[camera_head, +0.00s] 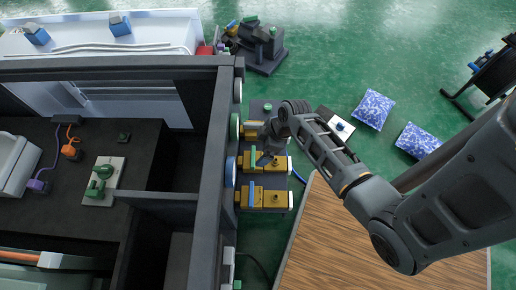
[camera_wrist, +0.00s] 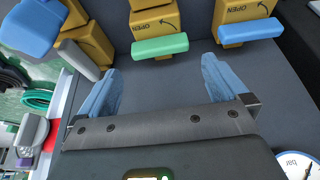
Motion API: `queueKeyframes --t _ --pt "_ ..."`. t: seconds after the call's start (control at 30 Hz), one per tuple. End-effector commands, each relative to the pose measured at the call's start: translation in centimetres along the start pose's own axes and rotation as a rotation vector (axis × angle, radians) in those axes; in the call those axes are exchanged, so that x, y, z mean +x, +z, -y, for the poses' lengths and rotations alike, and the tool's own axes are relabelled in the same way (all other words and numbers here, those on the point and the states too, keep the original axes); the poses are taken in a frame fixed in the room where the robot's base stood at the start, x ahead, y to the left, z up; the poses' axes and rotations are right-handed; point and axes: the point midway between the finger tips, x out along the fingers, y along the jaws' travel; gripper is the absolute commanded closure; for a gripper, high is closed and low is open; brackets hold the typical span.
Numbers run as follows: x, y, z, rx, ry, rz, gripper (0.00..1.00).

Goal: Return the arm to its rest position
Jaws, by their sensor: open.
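My gripper (camera_head: 270,142) is at the yellow damper boxes beside the dark cabinet wall in the head view. In the wrist view my gripper (camera_wrist: 160,85) is open, with its two blue fingers apart and nothing between them. A yellow box with a green handle (camera_wrist: 160,46) is beyond the fingers. A yellow box with a blue handle (camera_wrist: 250,32) is to its right. In the head view the green-handled box (camera_head: 275,163) and the blue-handled box (camera_head: 272,199) sit one below the other. I cannot tell whether a finger touches anything.
A dark cabinet wall (camera_head: 212,190) stands left of the boxes. A wooden table top (camera_head: 340,250) lies below my arm. Two blue-patterned cushions (camera_head: 373,109) lie on the green floor, which is fairly open at the upper middle. A round gauge (camera_wrist: 298,165) is at the lower right.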

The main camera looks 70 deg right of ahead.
Motion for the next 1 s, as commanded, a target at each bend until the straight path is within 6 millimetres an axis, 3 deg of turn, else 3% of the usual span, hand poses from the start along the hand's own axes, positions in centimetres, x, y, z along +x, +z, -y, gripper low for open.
queueKeyframes --t 0.13,0.77,1.0 --pt "-0.9 0.0 0.0 0.0 0.001 0.0 0.0" --pt "-0.9 0.1 0.1 0.001 0.004 0.001 0.0" --pt "-2.2 1.6 3.6 0.031 0.13 -0.004 0.0"
